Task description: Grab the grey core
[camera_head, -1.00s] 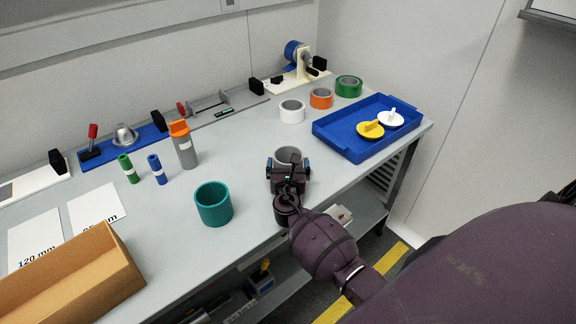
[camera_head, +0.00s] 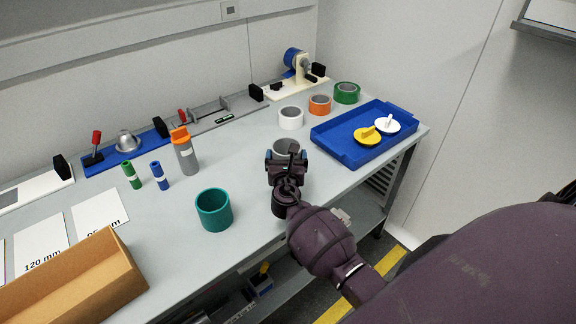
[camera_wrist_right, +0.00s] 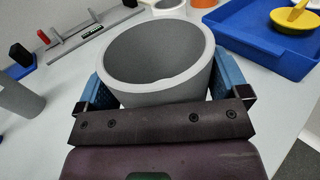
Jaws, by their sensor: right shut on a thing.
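The grey core (camera_head: 287,146) is a short, hollow, open-topped cylinder. My right gripper (camera_head: 286,160) is shut on it, and the gripper hides its lower part in the head view. In the right wrist view the core (camera_wrist_right: 155,62) stands between the two blue-padded fingers of the gripper (camera_wrist_right: 160,88), one on each outer side, with its opening upward. I cannot tell for sure how far its base is from the bench. My left gripper is not in view.
A teal core (camera_head: 213,212) stands left of the gripper on the bench. A blue tray (camera_head: 345,149) with yellow and white lids is to the right. White (camera_head: 290,118), orange (camera_head: 320,105) and green (camera_head: 347,93) rolls stand behind. A grey bottle (camera_head: 186,155) is at left.

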